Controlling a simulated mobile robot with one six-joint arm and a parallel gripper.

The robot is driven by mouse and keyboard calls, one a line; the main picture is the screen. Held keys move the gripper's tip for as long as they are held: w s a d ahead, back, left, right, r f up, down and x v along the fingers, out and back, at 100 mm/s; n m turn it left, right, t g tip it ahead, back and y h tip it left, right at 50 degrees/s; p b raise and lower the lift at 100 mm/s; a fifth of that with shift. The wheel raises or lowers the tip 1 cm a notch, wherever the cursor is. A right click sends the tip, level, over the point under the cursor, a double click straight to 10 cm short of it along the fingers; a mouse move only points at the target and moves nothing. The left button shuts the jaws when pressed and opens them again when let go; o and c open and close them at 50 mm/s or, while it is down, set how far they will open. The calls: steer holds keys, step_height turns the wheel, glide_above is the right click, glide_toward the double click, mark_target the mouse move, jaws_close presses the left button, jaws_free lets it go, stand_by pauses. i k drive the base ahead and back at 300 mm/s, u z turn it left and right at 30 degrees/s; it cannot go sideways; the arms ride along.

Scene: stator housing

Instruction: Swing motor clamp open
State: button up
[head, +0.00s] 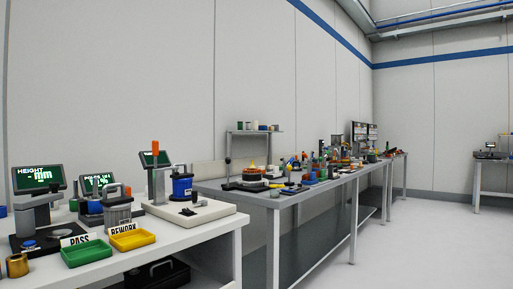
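A clamp with an upright grey lever and an orange grip (155,147) stands on a pale base plate (218,210) on the near bench. A blue cylindrical motor (182,187) with a dark top sits just right of the lever. The clamp's jaw or arm is too small to make out, so I cannot tell whether it presses on the motor. My gripper is not in view.
On the near white bench (190,235) are a height gauge screen (38,178), a grey handled housing (117,211), a green tray (86,252) and a yellow tray (132,239). A longer cluttered bench stands behind. The floor (390,255) at right is clear.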

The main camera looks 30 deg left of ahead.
mark_target(155, 143)
steer(key=u, duration=1.9)
steer(key=i, duration=0.95)
steer(key=z, duration=0.05)
